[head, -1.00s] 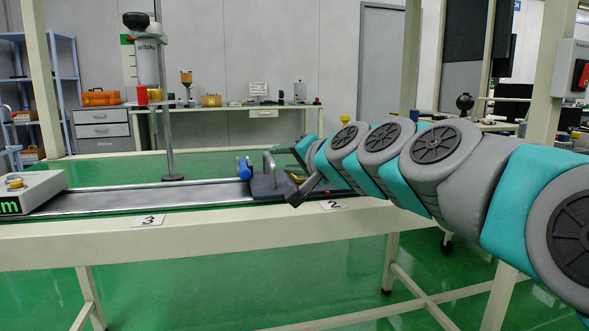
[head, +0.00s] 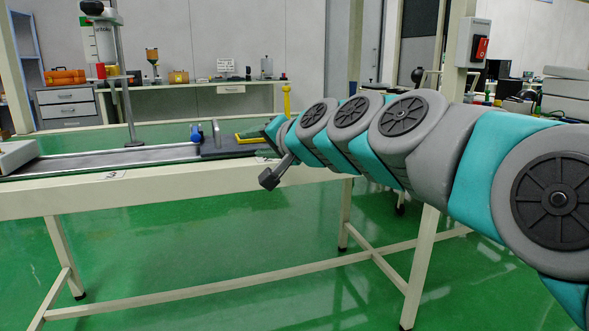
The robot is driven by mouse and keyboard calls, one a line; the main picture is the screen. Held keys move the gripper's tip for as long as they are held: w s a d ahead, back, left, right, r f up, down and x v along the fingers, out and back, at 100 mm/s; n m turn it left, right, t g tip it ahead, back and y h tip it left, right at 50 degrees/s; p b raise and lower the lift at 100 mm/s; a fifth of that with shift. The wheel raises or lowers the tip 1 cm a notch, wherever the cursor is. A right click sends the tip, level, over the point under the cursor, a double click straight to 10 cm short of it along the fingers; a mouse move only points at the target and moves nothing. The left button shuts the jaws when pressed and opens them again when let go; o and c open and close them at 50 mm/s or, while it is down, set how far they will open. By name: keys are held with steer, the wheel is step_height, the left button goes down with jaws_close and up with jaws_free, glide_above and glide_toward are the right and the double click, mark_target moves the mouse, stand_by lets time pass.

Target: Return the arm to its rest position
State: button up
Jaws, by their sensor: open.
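My arm reaches in from the right edge, a row of grey and teal joints, held over the front right part of the long bench. My gripper (head: 271,129) is at its far end, small and partly hidden by my own wrist. It is open, and I see nothing held in it. A dark grey block on a short stem, which seems to be part of my wrist, hangs in front of the bench edge.
The bench (head: 150,188) carries a track with a dark carriage (head: 228,148), a blue cylinder (head: 196,133) and a yellow handle-like piece (head: 253,138). A post-mounted instrument (head: 101,40) stands behind. A switch box (head: 474,43) is on a post. Green floor is clear in front.

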steer(key=s+d+f+n+g+h+p, duration=0.25)
steer(key=s+d+f+g, duration=0.35)
steer(key=s+f, duration=0.6)
steer(key=s+d+f+n+g+h+p, duration=0.2)
steer(key=s+d+f+g+h+p, duration=0.2)
steer(key=s+d+f, duration=0.85)
steer(key=s+d+f+g+h, duration=0.1)
steer(key=s+d+g, duration=0.1)
steer(key=s, duration=0.5)
steer(key=s+d+f+g+h+p, duration=0.1)
steer(key=s, duration=0.6)
steer(key=shift+s+d+g, duration=0.4)
